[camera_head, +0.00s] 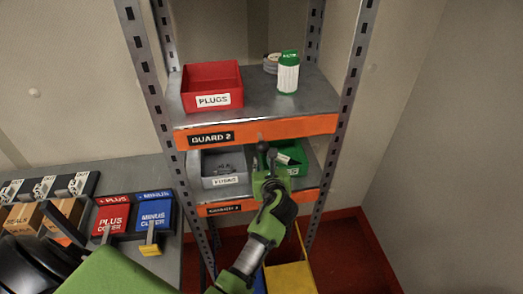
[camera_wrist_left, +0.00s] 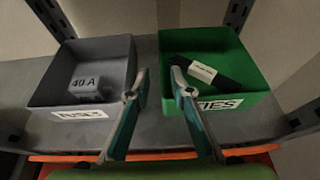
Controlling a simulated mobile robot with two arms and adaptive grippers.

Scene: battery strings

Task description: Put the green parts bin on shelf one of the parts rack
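The green parts bin (camera_head: 292,158) sits on the lower visible shelf of the parts rack, right of a grey bin (camera_head: 224,171). In the left wrist view the green bin (camera_wrist_left: 215,62) holds a dark item with a white tag, and its front label ends in "IES". My left gripper (camera_head: 265,153) is in front of the shelf, at the green bin's left side. In the wrist view its two fingers (camera_wrist_left: 157,92) are apart, near the bin's front left corner, with nothing clearly gripped. The lower shelf's label (camera_head: 224,209) is too blurred to read surely. My right gripper is not in view.
A bench with red (camera_head: 112,214) and blue (camera_head: 155,213) boxes stands left. A yellow bin (camera_head: 290,277) is below.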

